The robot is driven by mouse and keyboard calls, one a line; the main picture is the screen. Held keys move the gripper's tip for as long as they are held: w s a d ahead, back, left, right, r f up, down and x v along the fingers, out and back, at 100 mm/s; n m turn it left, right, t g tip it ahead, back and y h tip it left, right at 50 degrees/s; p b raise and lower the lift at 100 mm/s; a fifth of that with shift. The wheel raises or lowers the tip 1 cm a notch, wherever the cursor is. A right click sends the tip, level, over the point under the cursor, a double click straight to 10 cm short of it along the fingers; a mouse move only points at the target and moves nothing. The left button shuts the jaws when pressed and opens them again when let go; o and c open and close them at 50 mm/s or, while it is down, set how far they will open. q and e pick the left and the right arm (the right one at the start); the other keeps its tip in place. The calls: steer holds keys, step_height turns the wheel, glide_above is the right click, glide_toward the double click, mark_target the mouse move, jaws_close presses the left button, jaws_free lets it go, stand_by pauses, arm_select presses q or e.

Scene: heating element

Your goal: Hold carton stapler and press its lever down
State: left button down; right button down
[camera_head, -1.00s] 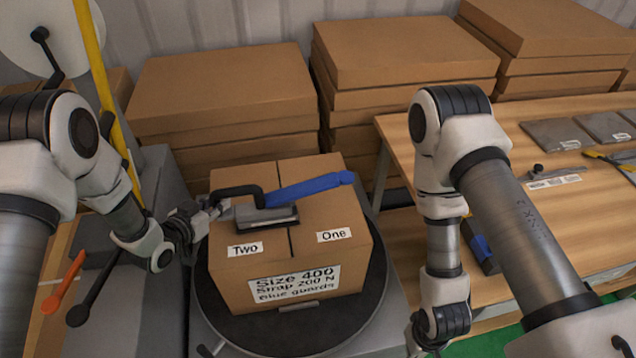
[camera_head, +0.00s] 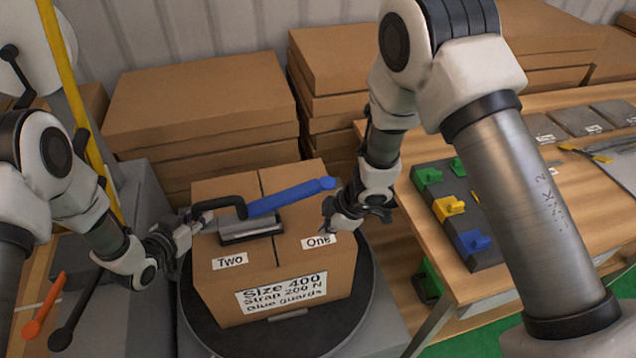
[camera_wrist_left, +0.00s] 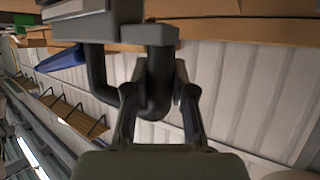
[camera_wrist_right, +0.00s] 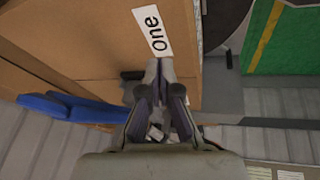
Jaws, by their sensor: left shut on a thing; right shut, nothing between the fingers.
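The carton stapler (camera_head: 250,229) has a grey body, a black handle and a raised blue lever (camera_head: 290,197). It sits on top of the closed carton (camera_head: 225,285). My left gripper (camera_head: 200,221) is shut on the black handle, which shows between its fingers in the left wrist view (camera_wrist_left: 158,88). My right gripper (camera_head: 329,228) is shut and empty at the carton's right side, near the "One" label and a little nearer the camera than the lever's free end. In the right wrist view its closed fingertips (camera_wrist_right: 159,75) are apart from the blue lever (camera_wrist_right: 75,110).
The carton stands on a round dark turntable (camera_head: 362,310). Stacks of flat cartons (camera_head: 200,90) stand behind it. At the right, a wooden table (camera_head: 520,245) carries a dark board with coloured pieces (camera_head: 450,207). A yellow post (camera_head: 75,100) rises at the left.

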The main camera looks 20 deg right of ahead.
steer(key=w+a+r+n+t, duration=0.1)
steer(key=w+r+n+t, duration=0.15)
steer(key=w+r, duration=0.7)
step_height(320, 180, up, 8)
steer(key=t, duration=0.1)
glide_above(323, 186)
steer(key=a, duration=0.4)
steer(key=shift+w+d+f+n, duration=0.15)
steer(key=shift+w+d+n, duration=0.1)
steer(key=shift+w, duration=0.05)
steer(key=shift+f, duration=0.1)
steer(key=shift+d+f, duration=0.35)
steer(key=shift+f, duration=1.05)
steer(key=shift+d+f, duration=0.3)
steer(key=shift+f, duration=1.15)
steer(key=shift+d+f, duration=0.35)
steer(key=shift+f, duration=1.05)
steer(key=shift+d+f, duration=0.1)
steer(key=shift+f, duration=0.3)
steer(key=shift+d+f, duration=0.25)
steer(key=shift+f, duration=0.75)
steer(key=shift+d+f, duration=0.25)
steer(key=shift+f, duration=0.75)
